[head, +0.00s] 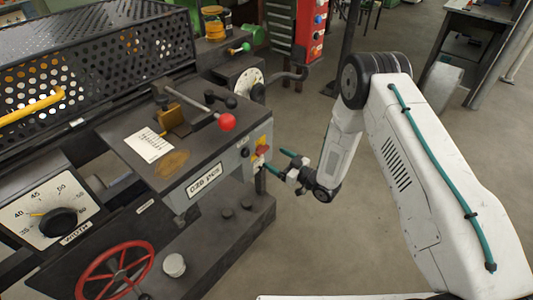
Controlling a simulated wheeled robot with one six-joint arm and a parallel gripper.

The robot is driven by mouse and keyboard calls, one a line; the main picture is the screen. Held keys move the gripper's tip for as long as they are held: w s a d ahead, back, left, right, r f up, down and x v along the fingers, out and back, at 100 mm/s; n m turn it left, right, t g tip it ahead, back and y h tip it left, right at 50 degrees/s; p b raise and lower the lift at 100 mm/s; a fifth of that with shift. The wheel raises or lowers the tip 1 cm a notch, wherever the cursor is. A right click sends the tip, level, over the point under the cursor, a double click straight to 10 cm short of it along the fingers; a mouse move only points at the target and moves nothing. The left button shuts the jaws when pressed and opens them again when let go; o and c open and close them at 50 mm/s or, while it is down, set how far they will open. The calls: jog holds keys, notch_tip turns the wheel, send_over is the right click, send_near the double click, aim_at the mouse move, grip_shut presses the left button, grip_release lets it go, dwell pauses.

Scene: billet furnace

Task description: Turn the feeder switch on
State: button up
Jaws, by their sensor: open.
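My gripper (279,162) is at the right side of the grey machine, with its two teal fingertips apart and nothing visible between them. Its tips point left at a small yellow panel (261,141) on the machine's right end face. A red control (262,150) sits on that panel, close to the fingertips; I cannot tell whether they touch it. A dark round knob (245,152) is just left of it. No label reading feeder is legible, so I cannot tell for sure which control is the feeder switch, nor its position.
A lever with a red ball (226,122) stands on the machine top. A red handwheel (115,271) and a width dial (58,221) are at the lower left. A red box (312,30) stands behind.

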aim_at(265, 152)
jog(key=x, duration=0.5)
jog(key=shift+w+a, duration=0.25)
jog(key=c, duration=1)
